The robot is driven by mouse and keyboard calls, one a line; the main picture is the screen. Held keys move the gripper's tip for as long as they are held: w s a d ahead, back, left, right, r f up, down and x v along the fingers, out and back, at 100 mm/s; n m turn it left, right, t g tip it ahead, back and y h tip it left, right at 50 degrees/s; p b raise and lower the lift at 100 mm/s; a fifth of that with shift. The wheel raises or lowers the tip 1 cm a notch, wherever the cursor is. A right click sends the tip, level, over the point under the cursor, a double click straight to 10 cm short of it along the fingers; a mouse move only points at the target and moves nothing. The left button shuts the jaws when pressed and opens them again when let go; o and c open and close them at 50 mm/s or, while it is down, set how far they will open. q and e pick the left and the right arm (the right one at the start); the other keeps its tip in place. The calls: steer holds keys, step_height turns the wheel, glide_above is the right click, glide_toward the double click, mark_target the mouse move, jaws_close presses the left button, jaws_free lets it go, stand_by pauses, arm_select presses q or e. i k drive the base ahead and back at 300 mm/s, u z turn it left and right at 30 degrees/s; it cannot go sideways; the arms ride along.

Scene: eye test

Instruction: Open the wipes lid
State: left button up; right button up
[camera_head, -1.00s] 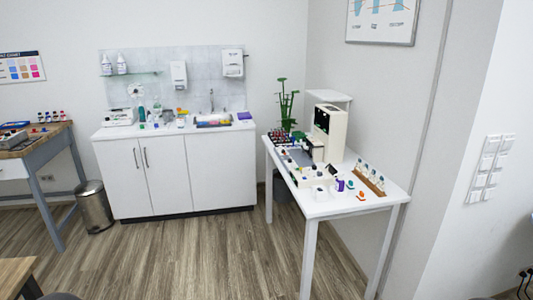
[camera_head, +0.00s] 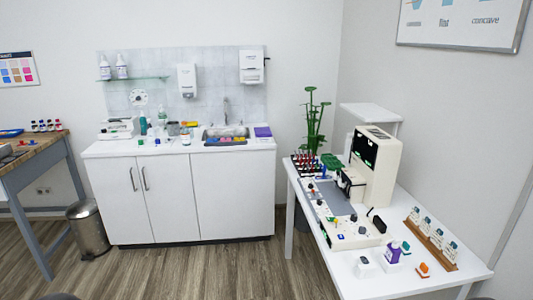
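I cannot pick out the wipes container or its lid for sure. A small white container (camera_head: 186,139) with a coloured top stands on the white counter (camera_head: 112,151) left of the sink; it is too small to tell whether it holds wipes or whether it has a lid. A white box-like thing (camera_head: 364,264) and a purple-and-white bottle (camera_head: 393,252) stand near the front of the white table (camera_head: 384,287) at the right. Neither of my grippers is in view.
A metal bin (camera_head: 88,228) stands left of the cabinet. A large cream device (camera_head: 376,165) stands on the right table. The floor (camera_head: 200,272) ahead is clear.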

mark_target(259, 132)
steer(key=u, duration=0.1)
steer(key=i, duration=1.35)
steer(key=u, duration=0.4)
steer(key=i, duration=1.85)
steer(key=u, duration=0.2)
